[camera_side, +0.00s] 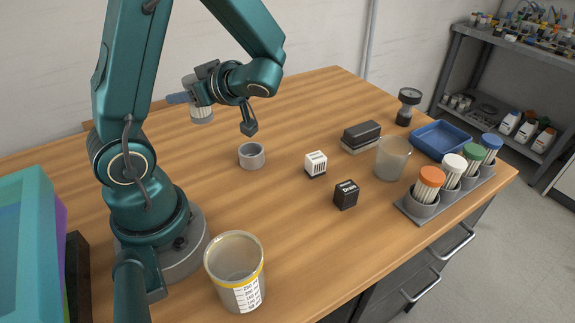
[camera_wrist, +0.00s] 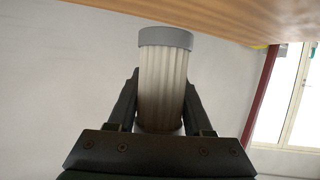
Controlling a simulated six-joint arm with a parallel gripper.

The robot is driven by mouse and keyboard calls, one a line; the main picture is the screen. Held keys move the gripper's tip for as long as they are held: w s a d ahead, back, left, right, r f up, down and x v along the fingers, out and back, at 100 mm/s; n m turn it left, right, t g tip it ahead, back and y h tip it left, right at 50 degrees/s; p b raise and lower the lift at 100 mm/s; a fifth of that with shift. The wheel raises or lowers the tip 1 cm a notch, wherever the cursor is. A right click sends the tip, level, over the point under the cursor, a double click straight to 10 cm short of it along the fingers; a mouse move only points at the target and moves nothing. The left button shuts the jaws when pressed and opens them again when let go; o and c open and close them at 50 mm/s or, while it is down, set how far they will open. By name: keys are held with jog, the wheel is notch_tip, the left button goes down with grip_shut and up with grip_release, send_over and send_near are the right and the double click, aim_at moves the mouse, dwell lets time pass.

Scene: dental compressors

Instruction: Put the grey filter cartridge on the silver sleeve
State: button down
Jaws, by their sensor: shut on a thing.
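My gripper (camera_side: 203,98) is shut on the grey filter cartridge (camera_side: 201,115) and holds it in the air above the left back part of the table. In the wrist view, the cartridge (camera_wrist: 163,90) has a pale pleated body between my two dark fingers and a grey end cap at the far end. The silver sleeve (camera_side: 251,160) is a short, open grey ring standing on the table. It is to the right of and below my gripper in the side view, apart from the cartridge. The sleeve does not show in the wrist view.
A rack (camera_side: 412,209) at the right holds cartridges with orange, white, green and blue caps. A clear beaker (camera_side: 392,160), a blue tray (camera_side: 441,137), a dark gauge (camera_side: 407,106), a white box (camera_side: 316,163) and a black box (camera_side: 346,194) stand nearby. A measuring cup (camera_side: 236,272) is in front.

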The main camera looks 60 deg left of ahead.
jog(key=shift+w+d+f, duration=0.55)
jog(key=shift+w+f, duration=0.8)
jog(key=shift+f, duration=0.2)
jog(key=shift+w+d+f, duration=0.55)
jog(key=shift+w+f, duration=0.8)
jog(key=shift+f, duration=0.15)
jog(key=shift+w+d+f, duration=0.55)
jog(key=shift+w+f, duration=0.8)
jog(key=shift+f, duration=0.2)
jog(key=shift+f, duration=0.1)
jog(key=shift+c, duration=1.6)
grip_release()
